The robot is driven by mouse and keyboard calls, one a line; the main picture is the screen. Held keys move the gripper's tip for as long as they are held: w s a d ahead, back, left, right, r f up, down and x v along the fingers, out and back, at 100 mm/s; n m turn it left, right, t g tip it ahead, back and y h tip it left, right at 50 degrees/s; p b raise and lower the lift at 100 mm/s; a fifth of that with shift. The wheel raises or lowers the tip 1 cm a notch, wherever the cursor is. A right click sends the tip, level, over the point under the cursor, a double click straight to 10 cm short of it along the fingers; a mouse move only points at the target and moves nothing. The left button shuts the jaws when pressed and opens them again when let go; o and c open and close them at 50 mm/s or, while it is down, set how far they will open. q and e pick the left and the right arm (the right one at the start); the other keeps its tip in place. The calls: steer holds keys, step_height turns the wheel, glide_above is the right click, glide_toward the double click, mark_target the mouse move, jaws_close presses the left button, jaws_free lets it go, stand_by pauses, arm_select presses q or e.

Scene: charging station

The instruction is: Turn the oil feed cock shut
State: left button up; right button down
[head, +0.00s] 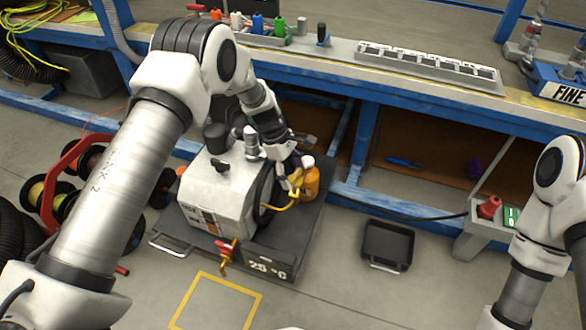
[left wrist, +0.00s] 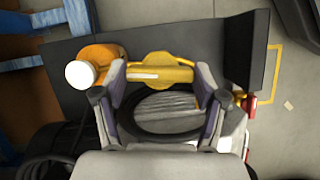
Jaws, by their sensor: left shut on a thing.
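A grey-white machine (head: 212,205) stands on a dark base plate (head: 292,245) on the floor. An orange bottle with a white cap (head: 311,184) stands at its right side, with a yellow pipe (head: 279,206) in front of it. My left gripper (head: 294,178) reaches down beside the bottle. In the left wrist view my left gripper (left wrist: 160,78) has a yellow lever-like piece with a white stripe (left wrist: 160,70) between its fingertips, and is shut on it. The orange bottle (left wrist: 98,64) is just left of the fingers. My right gripper is out of view.
A red-handled brass valve (head: 226,251) sits at the machine's front. A sign reading 25 °C (head: 268,264) is on the base plate. A black tray (head: 387,246) lies on the floor to the right. A blue workbench (head: 440,117) runs behind. A yellow square (head: 215,304) marks clear floor.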

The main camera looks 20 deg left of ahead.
arm_select(q)
steer(key=m+g+p, duration=0.1)
steer(key=m+p, duration=0.1)
steer(key=shift+r+m, duration=0.15)
steer(key=shift+m, duration=0.15)
steer(key=m+g+y, duration=0.1)
steer(key=m, duration=0.1)
steer(key=shift+w+m+p, duration=0.1)
steer(key=shift+m+p, duration=0.3)
steer(key=m, duration=0.2)
steer(key=shift+d+f+m+g+y, duration=0.1)
steer(key=shift+f+m+g+y, duration=0.2)
steer(key=shift+g+y, duration=0.1)
steer(key=m, duration=0.2)
steer(key=shift+m+g+y, duration=0.3)
steer(key=shift+m+y, duration=0.1)
steer(key=m+y, duration=0.1)
steer(key=m, duration=0.1)
steer(key=m+y+b, duration=0.1)
steer(key=m, duration=0.2)
steer(key=shift+w+d+r, duration=0.1)
steer(key=shift+d, duration=0.05)
steer(key=shift+m, duration=0.3)
steer(key=o, duration=1.1)
steer(key=shift+o, duration=0.2)
